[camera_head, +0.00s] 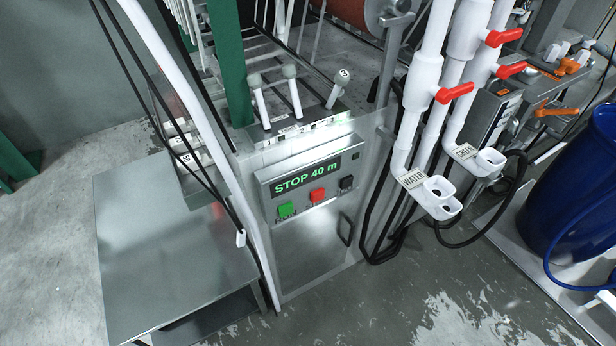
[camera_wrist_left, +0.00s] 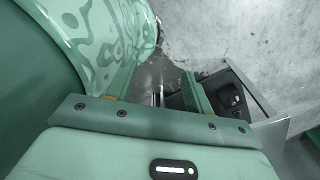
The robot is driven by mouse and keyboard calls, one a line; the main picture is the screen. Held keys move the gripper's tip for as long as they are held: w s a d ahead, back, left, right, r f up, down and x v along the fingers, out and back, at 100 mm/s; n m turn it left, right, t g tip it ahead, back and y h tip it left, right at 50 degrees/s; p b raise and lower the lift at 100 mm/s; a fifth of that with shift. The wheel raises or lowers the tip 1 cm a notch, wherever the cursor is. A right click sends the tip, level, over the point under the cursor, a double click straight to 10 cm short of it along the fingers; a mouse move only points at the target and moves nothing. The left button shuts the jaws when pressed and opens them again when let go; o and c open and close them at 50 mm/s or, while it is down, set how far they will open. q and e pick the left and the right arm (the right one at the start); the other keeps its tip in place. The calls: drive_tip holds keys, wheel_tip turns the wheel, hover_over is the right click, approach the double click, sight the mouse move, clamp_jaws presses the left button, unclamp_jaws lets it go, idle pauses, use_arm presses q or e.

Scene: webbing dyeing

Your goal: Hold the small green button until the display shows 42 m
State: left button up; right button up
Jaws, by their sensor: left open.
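The display (camera_head: 305,177) on the metal control panel reads "STOP 40 m" in green letters in the head view. The small green button (camera_head: 286,210) sits below the display at its left, with nothing touching it. My left gripper (camera_wrist_left: 155,92) is open and empty in the left wrist view, above the floor. The button and display do not show in that view. Neither gripper shows in the head view, and my right gripper is in no frame.
A red button (camera_head: 318,195) and a black button (camera_head: 346,183) sit right of the green one. A metal table (camera_head: 165,240) stands left of the panel. White pipes with red valve handles (camera_head: 455,93) and a blue barrel (camera_head: 575,190) stand at the right.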

use_arm(q)
drive_tip(key=shift+a, duration=0.25)
clamp_jaws()
idle(1.3)
